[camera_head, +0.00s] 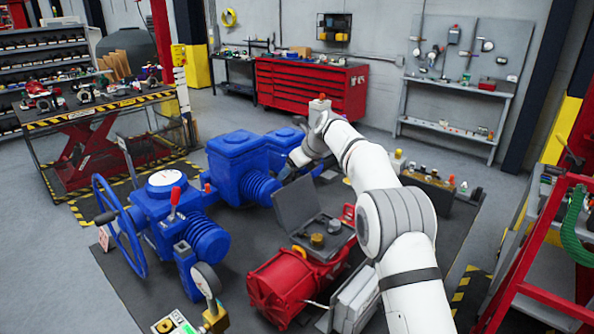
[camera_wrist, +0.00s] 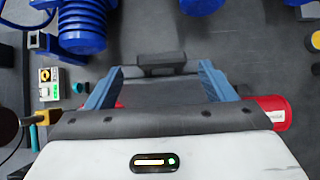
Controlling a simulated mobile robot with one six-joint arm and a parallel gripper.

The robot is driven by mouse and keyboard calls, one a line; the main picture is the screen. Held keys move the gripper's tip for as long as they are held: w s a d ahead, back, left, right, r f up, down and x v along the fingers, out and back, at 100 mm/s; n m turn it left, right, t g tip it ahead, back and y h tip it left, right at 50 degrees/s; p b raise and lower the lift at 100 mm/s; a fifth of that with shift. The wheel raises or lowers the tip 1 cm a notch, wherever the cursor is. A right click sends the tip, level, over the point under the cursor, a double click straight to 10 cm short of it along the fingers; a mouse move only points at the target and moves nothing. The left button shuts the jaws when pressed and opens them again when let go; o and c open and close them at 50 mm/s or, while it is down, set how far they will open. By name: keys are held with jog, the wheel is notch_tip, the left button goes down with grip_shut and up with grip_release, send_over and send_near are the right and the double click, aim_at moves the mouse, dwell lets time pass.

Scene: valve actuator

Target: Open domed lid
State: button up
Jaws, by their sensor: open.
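My gripper (camera_head: 288,168) is behind and above the raised grey lid in the head view, close to the blue ribbed housing. In the wrist view its two blue-grey fingers (camera_wrist: 160,82) are spread wide with nothing held between them. A flat-looking grey lid (camera_head: 296,205) stands raised on a box on the red cylindrical actuator (camera_head: 284,287). A brass knob and a dark knob show in the box. A dark grey block (camera_wrist: 160,62) shows just beyond the fingertips in the wrist view. I cannot tell which part is the domed lid.
Blue valve actuators (camera_head: 238,155) and a blue handwheel (camera_head: 120,228) stand to the left. A small control box (camera_wrist: 48,82) with buttons shows in the wrist view. A red cart frame (camera_head: 530,265) stands at the right.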

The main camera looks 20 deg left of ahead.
jog(key=v, duration=0.7)
jog(key=shift+d+r, duration=0.25)
jog(key=shift+r, duration=0.05)
jog(key=shift+c, duration=0.3)
